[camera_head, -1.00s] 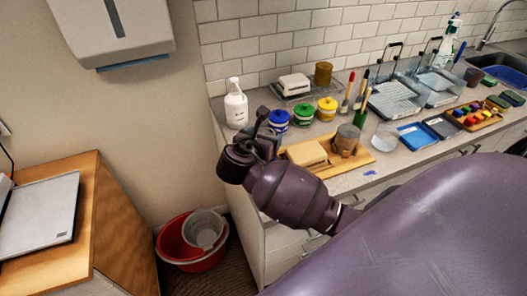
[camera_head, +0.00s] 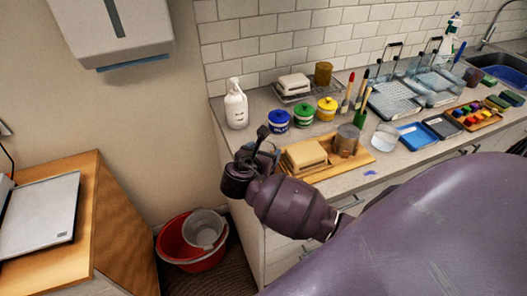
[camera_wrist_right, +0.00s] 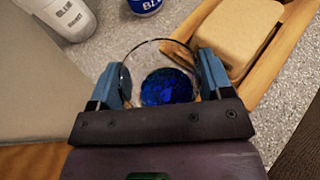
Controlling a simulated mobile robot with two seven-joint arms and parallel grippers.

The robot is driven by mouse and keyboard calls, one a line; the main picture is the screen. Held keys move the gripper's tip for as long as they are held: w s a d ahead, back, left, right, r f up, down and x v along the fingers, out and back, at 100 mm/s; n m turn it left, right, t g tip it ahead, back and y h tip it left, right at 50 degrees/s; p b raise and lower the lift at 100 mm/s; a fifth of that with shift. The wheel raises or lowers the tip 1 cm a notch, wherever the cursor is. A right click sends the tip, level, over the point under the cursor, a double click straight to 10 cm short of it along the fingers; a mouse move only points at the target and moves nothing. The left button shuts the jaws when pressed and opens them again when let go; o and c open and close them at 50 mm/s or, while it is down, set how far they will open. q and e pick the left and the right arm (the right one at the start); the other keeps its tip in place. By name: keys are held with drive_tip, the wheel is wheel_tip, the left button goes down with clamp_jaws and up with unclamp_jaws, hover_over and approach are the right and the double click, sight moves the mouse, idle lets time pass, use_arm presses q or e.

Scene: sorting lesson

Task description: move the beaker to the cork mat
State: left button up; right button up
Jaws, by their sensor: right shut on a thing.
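A clear round glass beaker with blue at its bottom (camera_wrist_right: 168,86) is between the two blue fingers of my right gripper (camera_wrist_right: 165,78) in the right wrist view. The gripper is shut on it. In the head view, my right gripper (camera_head: 262,150) is at the counter's front left edge, left of the wooden tray, and mostly hides the beaker. I cannot make out a cork mat in either view. My left gripper is not in view.
A wooden tray (camera_head: 357,160) with a tan block (camera_head: 305,155) and a brown cup (camera_head: 346,141) lies right of the gripper. A white bottle (camera_head: 236,106) and blue, green and yellow pots stand behind. A clear container (camera_head: 385,138) stands farther right.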

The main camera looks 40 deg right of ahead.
drive_tip(key=o, duration=1)
drive_tip(key=shift+o, duration=0.2)
drive_tip(key=shift+r, duration=0.15)
drive_tip(key=v, duration=1.2)
drive_tip(key=shift+a, duration=0.1)
